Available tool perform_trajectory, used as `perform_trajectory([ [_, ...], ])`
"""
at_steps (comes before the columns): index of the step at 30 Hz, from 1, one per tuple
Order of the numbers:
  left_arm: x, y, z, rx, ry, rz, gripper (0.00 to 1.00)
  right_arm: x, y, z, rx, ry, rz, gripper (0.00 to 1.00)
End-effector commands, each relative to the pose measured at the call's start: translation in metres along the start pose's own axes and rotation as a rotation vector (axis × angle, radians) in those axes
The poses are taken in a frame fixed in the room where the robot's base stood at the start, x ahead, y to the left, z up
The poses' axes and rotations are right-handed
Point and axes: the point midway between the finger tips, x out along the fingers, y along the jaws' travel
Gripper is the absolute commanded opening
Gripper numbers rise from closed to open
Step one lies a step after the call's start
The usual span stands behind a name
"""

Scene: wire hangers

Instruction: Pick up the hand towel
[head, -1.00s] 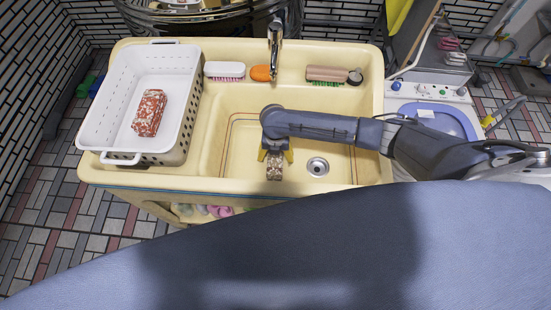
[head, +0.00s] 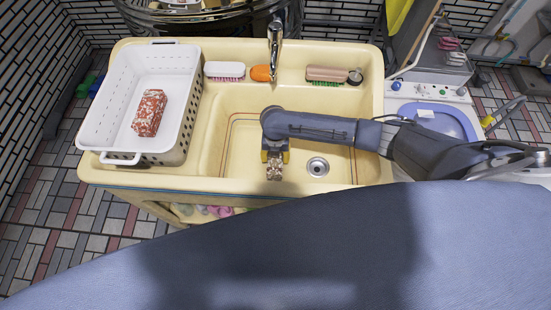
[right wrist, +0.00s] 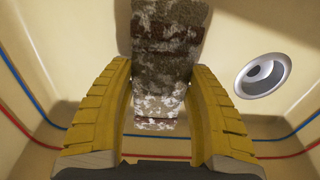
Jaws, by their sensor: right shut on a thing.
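A hand towel (head: 274,172) with a mottled brown and white pattern is in the yellow sink basin, left of the drain. My right gripper (head: 275,157) is over it, coming in from the right. In the right wrist view the towel (right wrist: 168,50) runs between the yellow fingers of the right gripper (right wrist: 163,105), which are shut on it. In the head view, part of the towel is hidden under the gripper. A red and white folded cloth (head: 149,113) lies in the white basket. My left gripper is not in view.
The white perforated basket (head: 100,100) stands on the sink's left side. Brushes (head: 225,70) and an orange soap (head: 261,73) lie on the back ledge by the faucet (head: 275,45). The drain (head: 318,167) is right of the towel. The basin's right part is clear.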

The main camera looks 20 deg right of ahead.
Motion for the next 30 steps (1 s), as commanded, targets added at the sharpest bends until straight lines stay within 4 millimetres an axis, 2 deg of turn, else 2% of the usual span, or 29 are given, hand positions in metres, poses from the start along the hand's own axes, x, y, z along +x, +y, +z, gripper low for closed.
perform_trajectory([
  [9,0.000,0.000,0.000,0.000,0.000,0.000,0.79,-0.001,0.000,0.001,0.000,-0.001,0.000,0.06],
  [14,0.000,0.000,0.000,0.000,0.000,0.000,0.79,-0.014,0.000,0.001,-0.001,-0.002,0.001,0.06],
  [20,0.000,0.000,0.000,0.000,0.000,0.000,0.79,-0.053,0.001,0.002,-0.002,-0.005,0.003,0.06],
  [30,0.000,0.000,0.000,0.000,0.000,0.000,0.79,-0.135,0.000,0.002,-0.002,-0.005,0.002,0.06],
])
